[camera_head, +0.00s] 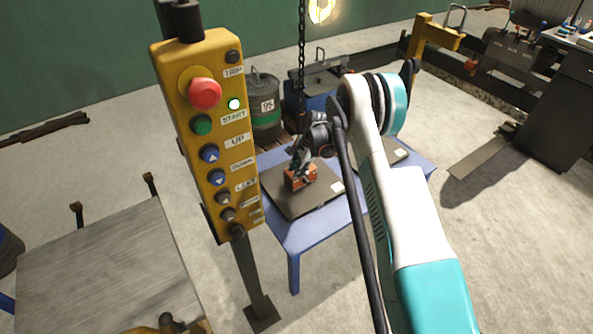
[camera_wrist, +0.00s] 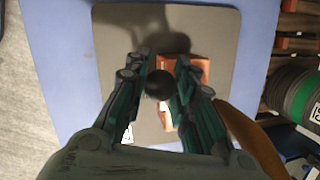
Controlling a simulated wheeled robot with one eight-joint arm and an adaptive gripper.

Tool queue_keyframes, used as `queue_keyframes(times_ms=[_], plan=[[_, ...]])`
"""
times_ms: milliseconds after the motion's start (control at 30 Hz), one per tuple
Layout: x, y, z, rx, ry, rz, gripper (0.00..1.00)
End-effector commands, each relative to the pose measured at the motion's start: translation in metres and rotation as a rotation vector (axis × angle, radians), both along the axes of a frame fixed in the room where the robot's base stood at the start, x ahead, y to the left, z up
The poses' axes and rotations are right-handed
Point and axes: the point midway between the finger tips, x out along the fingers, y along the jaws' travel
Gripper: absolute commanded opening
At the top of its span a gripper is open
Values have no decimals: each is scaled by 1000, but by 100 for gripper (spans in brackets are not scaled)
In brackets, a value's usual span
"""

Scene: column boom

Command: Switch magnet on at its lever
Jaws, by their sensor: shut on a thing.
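The magnet (camera_head: 299,179) is an orange-red block lying on a dark grey plate (camera_head: 284,205) on the blue table (camera_head: 305,238). In the wrist view, parts of the magnet (camera_wrist: 174,67) show below and between my fingers. A round black knob (camera_wrist: 158,85), which looks like the end of the magnet's lever, sits between my fingertips. My gripper (camera_head: 302,160) is directly above the magnet, and its fingers (camera_wrist: 160,83) are closed on the knob. The lever's shaft is hidden under the knob, so I cannot tell its angle.
A chain (camera_head: 301,50) hangs behind my gripper. A grey-green drum (camera_head: 264,103) stands behind the table. A metal-topped table (camera_head: 100,270) fills the lower left.

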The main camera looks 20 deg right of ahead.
Motion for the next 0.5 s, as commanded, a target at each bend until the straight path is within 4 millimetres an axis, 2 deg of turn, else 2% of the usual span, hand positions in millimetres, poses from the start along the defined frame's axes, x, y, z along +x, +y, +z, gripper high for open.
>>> queue_keyframes(times_ms=[33,67,133,500], plan=[[0,0,1,0,-1,1,0],[0,0,1,0,-1,1,30],[0,1,1,0,-1,1,46],[0,0,3,0,-1,0,46]])
